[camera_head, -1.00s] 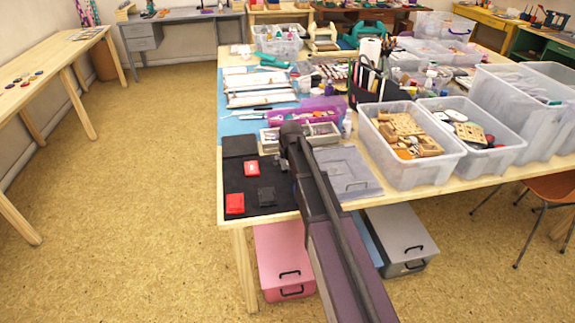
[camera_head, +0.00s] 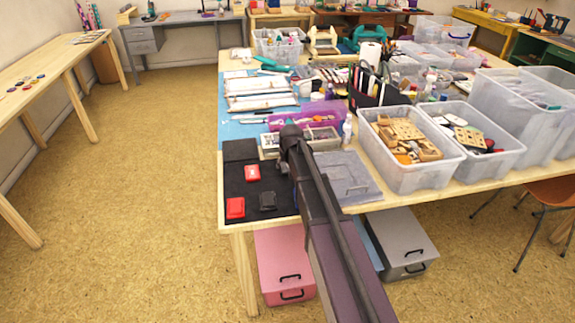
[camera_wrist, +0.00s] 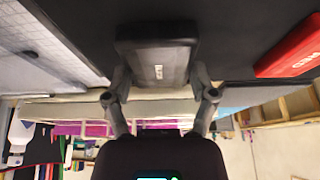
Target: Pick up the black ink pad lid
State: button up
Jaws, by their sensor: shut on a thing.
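The black ink pad lid (camera_wrist: 158,58) is between my two fingers in the wrist view, with small pale lettering on its face. My gripper (camera_wrist: 157,90) is shut on its sides. The black mat (camera_wrist: 235,25) fills the background behind it; I cannot tell how far apart they are. In the head view my arm hides most of the gripper. A black ink pad piece (camera_head: 267,201) shows on the mat left of my arm; I cannot tell whether it is the lid, the base or both. A red ink pad piece (camera_head: 235,208) lies left of it, another red piece (camera_head: 252,173) behind.
A purple tray (camera_head: 305,117) and a clear bin (camera_head: 410,176) of wooden pieces stand farther back and right. The mat's left front corner is near the table's edge. A red piece (camera_wrist: 292,50) is close by in the wrist view.

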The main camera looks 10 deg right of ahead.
aim_at(287, 165)
notch_tip(287, 165, up, 3)
jog(key=p, duration=0.3)
jog(key=shift+r, duration=0.15)
jog(key=shift+s+d+r, duration=0.2)
jog(key=shift+s+d, duration=0.05)
jog(key=s+d, duration=0.3)
jog(key=d, duration=0.1)
jog(key=s+d+p, duration=0.1)
jog(key=s+d, duration=0.2)
jog(key=d, duration=0.1)
jog(key=s+d+r, duration=0.1)
jog(key=s+d, duration=0.2)
jog(key=d, duration=0.1)
jog(key=shift+s+d, duration=0.1)
jog(key=shift+s, duration=0.05)
